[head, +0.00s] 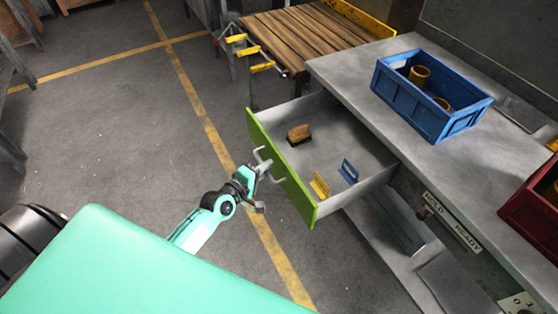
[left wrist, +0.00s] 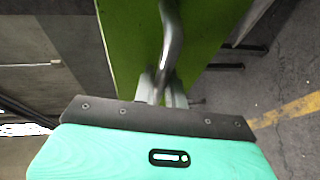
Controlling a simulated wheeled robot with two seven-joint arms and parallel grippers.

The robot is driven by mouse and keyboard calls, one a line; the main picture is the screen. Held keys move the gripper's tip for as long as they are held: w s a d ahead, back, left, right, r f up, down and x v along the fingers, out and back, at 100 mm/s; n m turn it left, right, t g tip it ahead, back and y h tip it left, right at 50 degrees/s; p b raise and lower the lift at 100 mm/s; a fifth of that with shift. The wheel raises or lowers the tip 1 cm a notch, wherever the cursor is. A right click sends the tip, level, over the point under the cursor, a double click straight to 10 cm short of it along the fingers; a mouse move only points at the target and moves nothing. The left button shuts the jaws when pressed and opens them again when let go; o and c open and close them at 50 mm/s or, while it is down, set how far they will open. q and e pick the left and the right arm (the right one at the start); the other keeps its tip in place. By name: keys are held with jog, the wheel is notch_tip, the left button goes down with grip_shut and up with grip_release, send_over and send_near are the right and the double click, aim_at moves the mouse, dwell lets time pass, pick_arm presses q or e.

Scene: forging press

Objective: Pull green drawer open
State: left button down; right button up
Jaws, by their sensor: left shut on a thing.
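The green drawer (head: 283,167) is pulled out from under the grey workbench and stands well open, its inside visible. In the drawer lie a brown brush (head: 298,134), a yellow item (head: 319,186) and a blue item (head: 348,172). My left gripper (head: 262,172) is at the grey handle on the drawer's green front. In the left wrist view the handle (left wrist: 171,45) runs down between the fingers (left wrist: 160,90), which are shut on it. My right gripper is not in view.
A blue crate (head: 425,118) with yellow cylinders stands on the workbench (head: 345,75). A red crate (head: 535,215) is at the right edge. A slatted wooden table (head: 300,38) stands behind the drawer. The floor on the left is clear.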

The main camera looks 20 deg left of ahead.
pick_arm(q)
jog(key=shift+s+a, duration=0.65)
jog(key=shift+s, duration=0.2)
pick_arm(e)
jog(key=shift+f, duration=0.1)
pick_arm(q)
jog(key=c, duration=1.7)
grip_release()
jog(key=shift+c, duration=0.2)
jog(key=v, duration=1.3)
jog(key=shift+s, duration=0.4)
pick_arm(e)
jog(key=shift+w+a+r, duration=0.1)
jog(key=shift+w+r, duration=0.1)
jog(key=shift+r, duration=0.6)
pick_arm(q)
jog(key=shift+a, duration=0.15)
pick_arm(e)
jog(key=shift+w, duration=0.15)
